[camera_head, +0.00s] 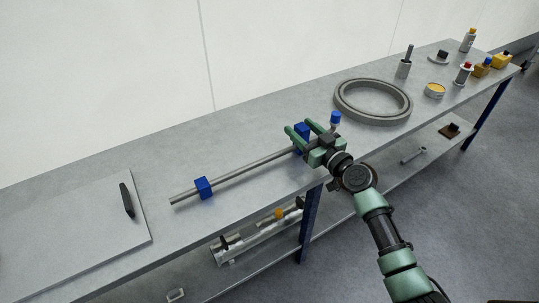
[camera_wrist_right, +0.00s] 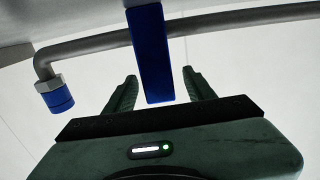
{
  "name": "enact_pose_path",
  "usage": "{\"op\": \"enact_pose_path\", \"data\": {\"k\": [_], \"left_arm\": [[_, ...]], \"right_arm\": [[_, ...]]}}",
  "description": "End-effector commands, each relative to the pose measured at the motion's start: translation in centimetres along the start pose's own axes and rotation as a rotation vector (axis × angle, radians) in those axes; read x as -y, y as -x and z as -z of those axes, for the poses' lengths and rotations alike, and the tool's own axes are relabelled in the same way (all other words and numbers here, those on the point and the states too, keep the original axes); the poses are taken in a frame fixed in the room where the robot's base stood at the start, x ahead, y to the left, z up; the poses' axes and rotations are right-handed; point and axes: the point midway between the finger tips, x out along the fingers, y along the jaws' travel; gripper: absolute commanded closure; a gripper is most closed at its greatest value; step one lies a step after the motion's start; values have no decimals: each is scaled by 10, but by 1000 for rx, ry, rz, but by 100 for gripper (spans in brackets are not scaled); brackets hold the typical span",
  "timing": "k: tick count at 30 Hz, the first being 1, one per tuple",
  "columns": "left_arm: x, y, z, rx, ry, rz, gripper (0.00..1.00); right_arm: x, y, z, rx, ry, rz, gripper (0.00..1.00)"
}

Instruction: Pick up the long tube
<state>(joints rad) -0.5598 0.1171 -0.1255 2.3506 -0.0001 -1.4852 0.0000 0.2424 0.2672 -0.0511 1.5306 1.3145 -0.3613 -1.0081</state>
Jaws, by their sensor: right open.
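The long tube (camera_head: 248,173) is a thin grey pipe lying along the bench, with a blue block (camera_head: 203,188) near its left end and another blue block (camera_head: 301,133) near its right end. A blue-capped end fitting (camera_head: 335,118) shows at the right. My right gripper (camera_head: 303,131) is open at the right-hand blue block. In the right wrist view the tube (camera_wrist_right: 223,28) bends down to its blue fitting (camera_wrist_right: 57,96), and the blue block (camera_wrist_right: 149,55) stands between the open fingers (camera_wrist_right: 160,92). I cannot tell whether the fingers touch it. My left gripper is not in view.
The workbench (camera_head: 110,185) runs along a pale wall. A large grey ring (camera_head: 374,101) lies right of the tube, with several bottles and a yellow-topped tin (camera_head: 434,90) farther right. A flat grey panel with a black handle (camera_head: 128,200) is at the left. The lower shelf holds metal parts (camera_head: 245,243).

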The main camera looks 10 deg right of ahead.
Motion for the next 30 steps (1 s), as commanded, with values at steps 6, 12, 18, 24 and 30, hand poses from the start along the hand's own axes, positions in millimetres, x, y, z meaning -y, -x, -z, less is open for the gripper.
{"op": "enact_pose_path", "data": {"k": [6,12,18,24,30], "left_arm": [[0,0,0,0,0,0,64],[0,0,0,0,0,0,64],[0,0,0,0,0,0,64],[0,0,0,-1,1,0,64],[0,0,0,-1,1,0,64]], "right_arm": [[0,0,0,0,0,0,54],[0,0,0,0,0,0,100],[0,0,0,0,0,0,100],[0,0,0,0,0,0,100],[0,0,0,1,0,0,100]]}}
